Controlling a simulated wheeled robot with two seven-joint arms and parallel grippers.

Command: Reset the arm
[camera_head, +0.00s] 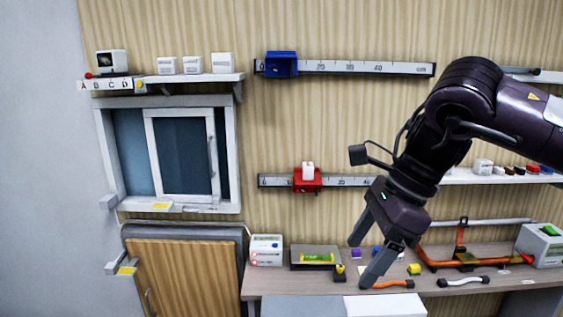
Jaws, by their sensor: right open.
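My right arm comes in from the right. Its dark gripper (366,258) points down over the workbench (290,277), with its two fingers spread apart and nothing visible between them. One fingertip is close to an orange curved piece (393,285) on the bench; I cannot tell if they touch. My left gripper is not in view.
A red slider (307,181) and a blue slider (281,65) sit on wall rails. A sliding window (183,155) and wooden door (185,275) are left.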

